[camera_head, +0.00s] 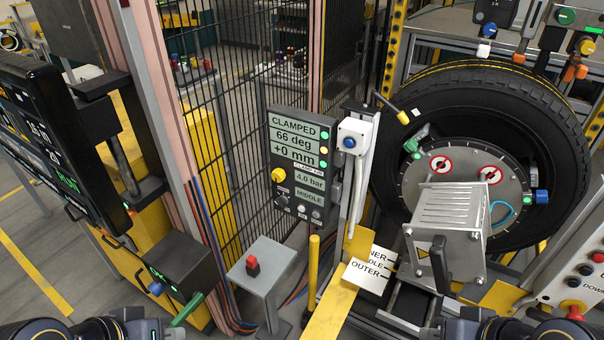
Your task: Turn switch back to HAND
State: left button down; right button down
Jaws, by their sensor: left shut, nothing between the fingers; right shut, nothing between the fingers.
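The control panel (301,165) stands upright in the middle of the view, and its display reads CLAMPED, 66 deg, +0 mm, 4.0 bar and MIDDLE. A small black rotary switch (283,201) sits low on its left side, below a yellow knob (278,175). The lettering around the switch is too small to read, so I cannot tell which position it points to. Only my dark arm links show at the bottom left and bottom right edges. Neither gripper can be made out, and nothing of mine touches the panel.
The tyre (546,100) sits around a round metal plate at the right, behind a metal box (449,215) with a black lever. A grey pedestal with a red button (252,265) and a yellow post (313,270) stand before the panel. A mesh fence (235,130) runs behind it.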

aim_at(281, 201)
jog(key=i+j+u, duration=0.15)
jog(key=u, duration=0.2)
jog(key=i+j+u, duration=0.2)
jog(key=u, duration=0.15)
jog(key=i+j+u, duration=0.2)
jog(key=u, duration=0.15)
